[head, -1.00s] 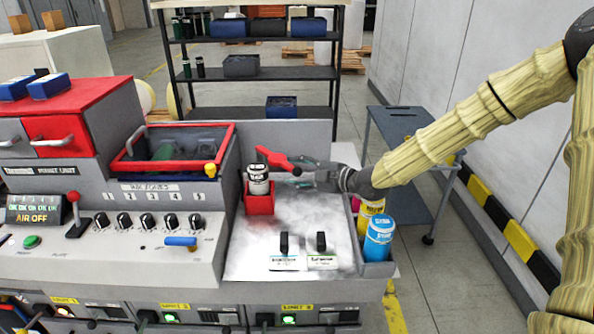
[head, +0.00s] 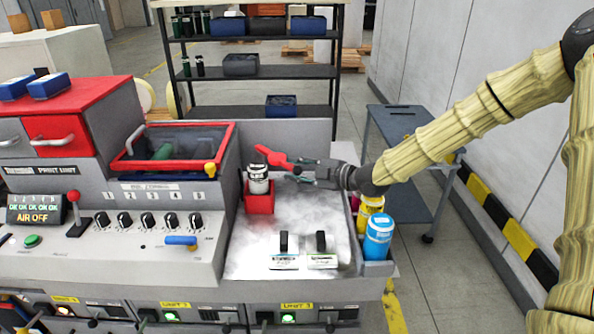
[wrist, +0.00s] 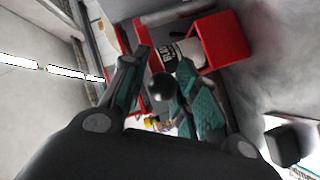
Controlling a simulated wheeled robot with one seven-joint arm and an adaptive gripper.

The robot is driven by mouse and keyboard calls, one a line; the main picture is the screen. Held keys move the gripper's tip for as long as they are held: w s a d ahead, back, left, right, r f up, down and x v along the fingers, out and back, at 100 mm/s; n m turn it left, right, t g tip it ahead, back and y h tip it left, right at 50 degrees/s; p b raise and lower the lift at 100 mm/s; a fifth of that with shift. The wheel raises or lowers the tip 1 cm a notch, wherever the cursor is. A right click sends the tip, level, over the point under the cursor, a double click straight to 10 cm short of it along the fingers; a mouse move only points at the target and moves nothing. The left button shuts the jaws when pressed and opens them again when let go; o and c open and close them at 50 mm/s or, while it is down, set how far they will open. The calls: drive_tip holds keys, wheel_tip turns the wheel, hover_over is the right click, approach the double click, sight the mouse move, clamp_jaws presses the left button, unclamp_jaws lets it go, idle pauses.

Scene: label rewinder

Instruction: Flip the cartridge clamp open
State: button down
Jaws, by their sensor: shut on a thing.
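The cartridge clamp has a red lever (head: 276,158) above a red holder (head: 259,203) on the grey worktop. A white cartridge with dark bands (head: 258,180) stands upright in the holder. The lever lies roughly level, above and behind the cartridge. My gripper (head: 308,172) is at the lever's right end, shut on the clamp lever. In the wrist view the lever's dark round knob (wrist: 162,87) sits between the teal fingers, with the holder (wrist: 222,42) and labelled cartridge (wrist: 183,50) beyond. The exact finger contact is hard to see.
A yellow bottle (head: 369,208) and a blue bottle (head: 378,236) stand in a side tray below my wrist. Two black-handled blocks (head: 321,260) lie at the worktop front. A red-framed bin (head: 170,150) is at left. The worktop's middle is clear.

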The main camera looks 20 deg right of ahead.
drive_tip(key=shift+w+d+f+n+g+y+p, duration=0.15)
drive_tip(key=shift+w+d+n+g+y+p, duration=0.2)
drive_tip(key=shift+d+n+g+y, duration=0.25)
drive_tip(key=shift+d, duration=0.15)
drive_tip(key=shift+s, duration=0.1)
drive_tip(key=c, duration=1.2)
unclamp_jaws()
drive_tip(key=shift+v, duration=5.95)
drive_tip(key=shift+d, duration=0.1)
